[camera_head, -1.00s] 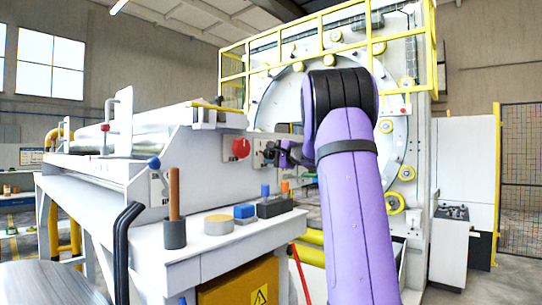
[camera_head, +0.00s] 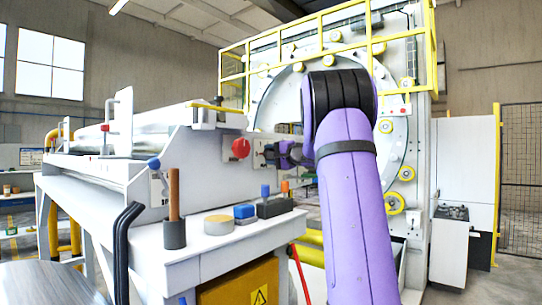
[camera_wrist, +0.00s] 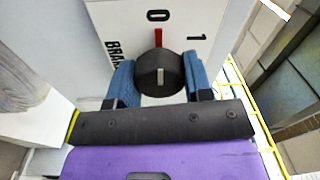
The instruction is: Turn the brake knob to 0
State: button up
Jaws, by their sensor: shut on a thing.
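The brake knob (camera_wrist: 160,84) is round and black with a short white mark on its face. It sits on a white plate (camera_wrist: 185,20) printed with "0" above it, "1" at the upper right and "BRAK…" at the left. A red pointer (camera_wrist: 158,38) runs from the knob's top edge straight toward the "0". My gripper (camera_wrist: 159,75) has one blue finger on each side of the knob and is shut on it. In the head view my gripper (camera_head: 272,153) is at the panel's right end; the knob is hidden there.
A red round button (camera_head: 240,148) sits on the panel just left of my gripper. A yellow railing (camera_head: 330,35) stands behind.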

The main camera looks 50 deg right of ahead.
jog(key=o, duration=0.9)
jog(key=shift+s, duration=0.1)
jog(key=s, duration=1)
jog(key=shift+s+d+f, duration=0.3)
